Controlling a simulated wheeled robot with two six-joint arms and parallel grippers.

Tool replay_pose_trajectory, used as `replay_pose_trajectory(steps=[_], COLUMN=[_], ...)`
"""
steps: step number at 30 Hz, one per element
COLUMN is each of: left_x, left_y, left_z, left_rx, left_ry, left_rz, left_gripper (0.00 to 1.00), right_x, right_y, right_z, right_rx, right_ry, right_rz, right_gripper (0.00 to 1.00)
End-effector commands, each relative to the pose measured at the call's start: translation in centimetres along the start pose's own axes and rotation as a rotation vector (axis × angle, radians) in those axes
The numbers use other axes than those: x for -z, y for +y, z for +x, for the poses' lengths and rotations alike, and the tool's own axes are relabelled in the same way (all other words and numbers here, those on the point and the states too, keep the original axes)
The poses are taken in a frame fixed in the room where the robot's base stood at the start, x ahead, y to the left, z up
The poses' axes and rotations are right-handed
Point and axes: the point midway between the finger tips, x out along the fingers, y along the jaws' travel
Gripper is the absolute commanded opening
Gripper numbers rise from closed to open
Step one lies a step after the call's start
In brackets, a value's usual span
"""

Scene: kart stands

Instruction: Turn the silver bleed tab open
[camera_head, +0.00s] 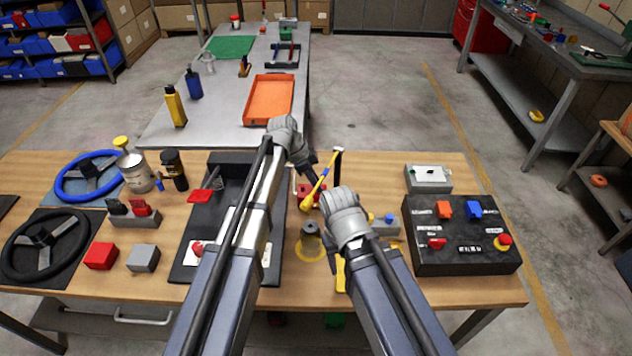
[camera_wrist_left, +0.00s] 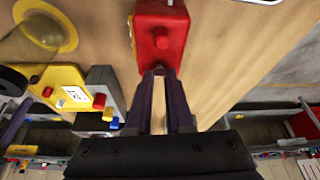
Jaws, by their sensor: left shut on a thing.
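A small red block (camera_wrist_left: 160,40) with a round red knob on top shows in the left wrist view. In the head view it is partly hidden behind my left gripper (camera_head: 317,182). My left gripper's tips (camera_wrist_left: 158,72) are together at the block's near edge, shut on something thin. The silver bleed tab is hidden by the fingertips, so I cannot see its angle.
A dark cylinder on a yellow disc (camera_head: 313,252) stands near the block. A yellow block (camera_wrist_left: 55,88) and a grey button block (camera_wrist_left: 103,100) are close by. A black control box (camera_head: 460,258) is at right, a black panel (camera_head: 185,262) at left.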

Motion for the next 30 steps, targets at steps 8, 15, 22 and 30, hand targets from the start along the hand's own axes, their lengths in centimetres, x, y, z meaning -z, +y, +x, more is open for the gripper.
replay_pose_trajectory(steps=[8,15,22,30], left_x=[0.02,0.09,0.19,0.26], left_y=[0.54,0.68,0.75,0.78], left_z=[0.01,0.04,0.08,0.11], left_rx=[0.094,0.177,0.241,0.289], left_ry=[-0.001,0.000,0.000,-0.001], left_rz=[-0.224,-0.424,-0.580,-0.696], left_gripper=[0.00,0.00,0.00,0.00], right_x=[0.00,0.00,0.00,0.00], right_y=[0.00,0.00,0.00,0.00], right_z=[0.00,0.00,0.00,0.00], right_rx=[0.000,0.000,0.000,0.000], right_ry=[0.000,0.000,0.000,0.000], right_rz=[0.000,0.000,0.000,0.000], right_gripper=[0.50,0.50,0.50,0.50])
